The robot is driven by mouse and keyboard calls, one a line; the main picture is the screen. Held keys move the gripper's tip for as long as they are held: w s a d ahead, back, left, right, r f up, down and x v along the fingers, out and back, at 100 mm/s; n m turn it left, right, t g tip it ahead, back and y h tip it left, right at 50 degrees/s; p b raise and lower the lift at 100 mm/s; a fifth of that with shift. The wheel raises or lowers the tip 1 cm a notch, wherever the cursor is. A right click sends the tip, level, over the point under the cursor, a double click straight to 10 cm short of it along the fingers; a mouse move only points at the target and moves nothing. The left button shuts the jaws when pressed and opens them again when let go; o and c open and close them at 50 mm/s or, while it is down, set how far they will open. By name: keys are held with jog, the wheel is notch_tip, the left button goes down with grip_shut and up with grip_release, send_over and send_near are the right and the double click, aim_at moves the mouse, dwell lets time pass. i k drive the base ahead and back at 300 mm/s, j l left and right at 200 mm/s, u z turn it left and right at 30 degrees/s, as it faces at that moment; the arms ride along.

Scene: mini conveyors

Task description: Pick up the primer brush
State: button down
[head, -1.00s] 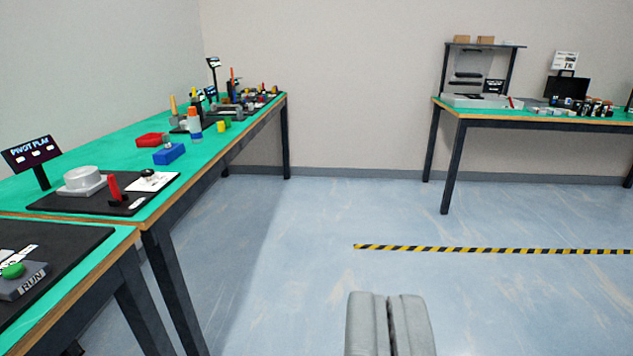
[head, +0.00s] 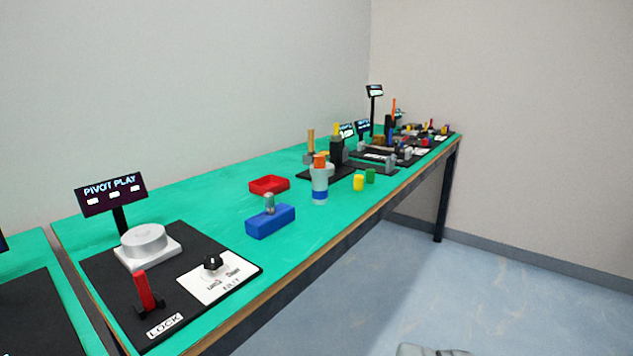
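I cannot pick out the primer brush for certain. A tan upright stick (head: 310,141) stands in a dark stand around the middle of the long green table and may be a handle. Only the tips of my gripper (head: 432,350) show at the bottom edge. They lie together, with nothing seen between them, over the floor to the right of the table and well short of these things.
On the green table (head: 215,185) are a red tray (head: 269,185), a blue block (head: 271,221), yellow (head: 358,183) and green (head: 370,176) cylinders. A black panel (head: 112,268) with a PIVOT PLAY sign (head: 110,194) is at the near end. The floor (head: 400,280) on the right is clear.

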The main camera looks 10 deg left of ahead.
aim_at(311, 142)
jog(key=i+l+u, duration=0.7)
jog(key=l, duration=0.3)
jog(key=i+u, duration=0.1)
jog(key=u, duration=3.25)
jog(key=z, duration=3.35)
